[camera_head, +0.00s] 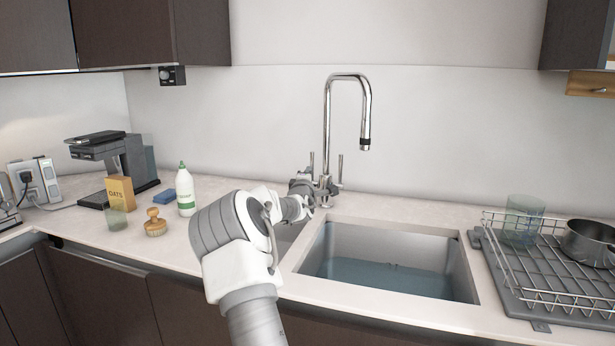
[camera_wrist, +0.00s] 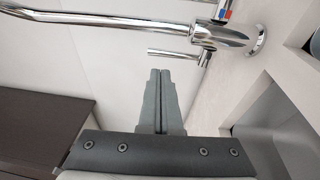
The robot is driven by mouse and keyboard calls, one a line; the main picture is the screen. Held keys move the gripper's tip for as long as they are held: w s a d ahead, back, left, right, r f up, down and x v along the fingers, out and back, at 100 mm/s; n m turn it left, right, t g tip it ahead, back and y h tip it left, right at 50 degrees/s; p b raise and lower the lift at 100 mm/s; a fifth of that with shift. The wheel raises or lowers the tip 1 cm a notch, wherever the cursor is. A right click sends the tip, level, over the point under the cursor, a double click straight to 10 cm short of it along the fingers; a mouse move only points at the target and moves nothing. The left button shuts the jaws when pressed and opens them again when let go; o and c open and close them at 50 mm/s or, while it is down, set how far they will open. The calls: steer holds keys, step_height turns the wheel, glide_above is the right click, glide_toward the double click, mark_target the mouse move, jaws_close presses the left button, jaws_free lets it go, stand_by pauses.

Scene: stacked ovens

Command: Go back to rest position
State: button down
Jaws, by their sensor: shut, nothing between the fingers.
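My gripper (camera_wrist: 160,75) is shut and empty in the wrist view, its two fingers pressed together. In the head view my gripper end (camera_head: 308,187) is beside the base of the chrome faucet (camera_head: 327,130), mostly hidden by my own wrist. My arm reaches up from the bottom over the counter edge. In the wrist view the faucet (camera_wrist: 215,35) lies sideways past the fingertips, with a lever (camera_wrist: 172,54) close to them. I cannot tell whether the fingers touch the lever; a small gap seems to show.
The sink (camera_head: 390,275) holds water, right of my arm. A dish rack (camera_head: 540,270) with a glass (camera_head: 523,218) and pot (camera_head: 588,243) stands at right. A white bottle (camera_head: 186,195), brush (camera_head: 154,224), oats box (camera_head: 120,193) and coffee machine (camera_head: 120,160) stand at left.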

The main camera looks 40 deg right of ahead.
steer(key=shift+s+a, duration=0.3)
steer(key=shift+a, duration=0.1)
